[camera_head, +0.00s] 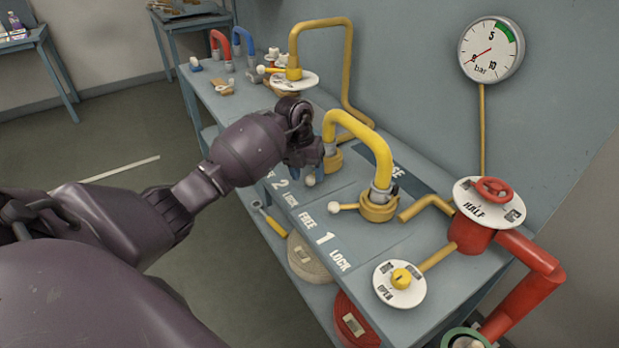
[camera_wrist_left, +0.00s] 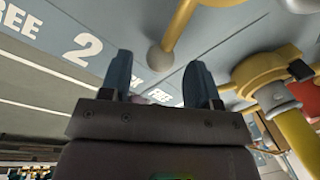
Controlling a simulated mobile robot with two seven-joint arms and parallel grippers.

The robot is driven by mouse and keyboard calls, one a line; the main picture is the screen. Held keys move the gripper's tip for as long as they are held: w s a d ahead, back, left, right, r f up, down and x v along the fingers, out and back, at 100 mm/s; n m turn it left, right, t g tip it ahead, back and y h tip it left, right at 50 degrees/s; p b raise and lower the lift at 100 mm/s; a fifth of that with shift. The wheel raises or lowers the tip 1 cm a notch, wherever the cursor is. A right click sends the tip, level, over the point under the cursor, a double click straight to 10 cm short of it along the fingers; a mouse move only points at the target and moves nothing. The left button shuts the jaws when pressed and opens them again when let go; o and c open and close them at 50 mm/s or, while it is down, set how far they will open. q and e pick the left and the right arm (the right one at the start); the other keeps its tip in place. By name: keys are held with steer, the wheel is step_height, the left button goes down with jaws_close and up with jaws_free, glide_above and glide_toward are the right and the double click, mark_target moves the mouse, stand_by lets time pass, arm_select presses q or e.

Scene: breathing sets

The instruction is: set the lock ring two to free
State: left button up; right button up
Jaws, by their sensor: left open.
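Lock ring two (camera_head: 333,161) is a yellow collar at the foot of a yellow hose on the bench, partly hidden behind my left gripper (camera_head: 305,160). Its pale knob (camera_head: 309,181) shows just below the blue fingertips. In the wrist view the knob (camera_wrist_left: 159,57) lies between the two open fingers (camera_wrist_left: 160,75), near their tips, with its yellow lever running up to the collar. The knob is apart from both fingers there. The label 2 (camera_wrist_left: 88,45) is left of it; the lever lies on the side of the partly hidden LOCK word. My right gripper is out of view.
Lock ring one (camera_head: 378,208) stands close by on the right, its lever and knob (camera_head: 334,207) pointing left. The yellow hose (camera_head: 365,135) arches just right of my gripper. A red valve (camera_head: 474,232), a dial (camera_head: 399,283) and a gauge (camera_head: 491,49) are farther right.

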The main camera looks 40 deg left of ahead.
arm_select(q)
steer(key=shift+d+f, duration=0.15)
steer(key=shift+f, duration=0.7)
jaws_close()
